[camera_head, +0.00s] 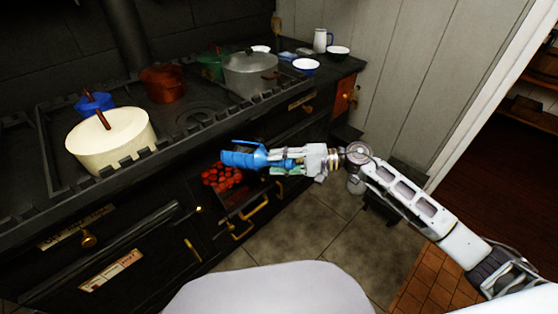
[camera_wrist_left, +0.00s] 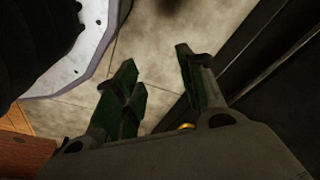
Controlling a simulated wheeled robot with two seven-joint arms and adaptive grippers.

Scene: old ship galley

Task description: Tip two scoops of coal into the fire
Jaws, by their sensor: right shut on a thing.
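A blue scoop (camera_head: 242,155) is held at the mouth of the open firebox in the black stove. My right gripper (camera_head: 285,158) is shut on the scoop's handle end. Its arm comes in from the right. The fire (camera_head: 221,176) shows as a bed of glowing red lumps, just below and left of the scoop. I cannot tell whether coal is in the scoop. My left gripper (camera_wrist_left: 157,68) shows only in the left wrist view, its two fingers apart with nothing between them, above the tiled floor.
The stove top carries a cream pot (camera_head: 112,143), a small blue pot (camera_head: 95,103), a copper pot (camera_head: 162,82) and a grey pot (camera_head: 250,76). A brass handle (camera_head: 250,207) sticks out below the firebox. A dark container (camera_head: 385,208) stands on the floor right of the stove. Tiled floor (camera_head: 305,225) is clear in front.

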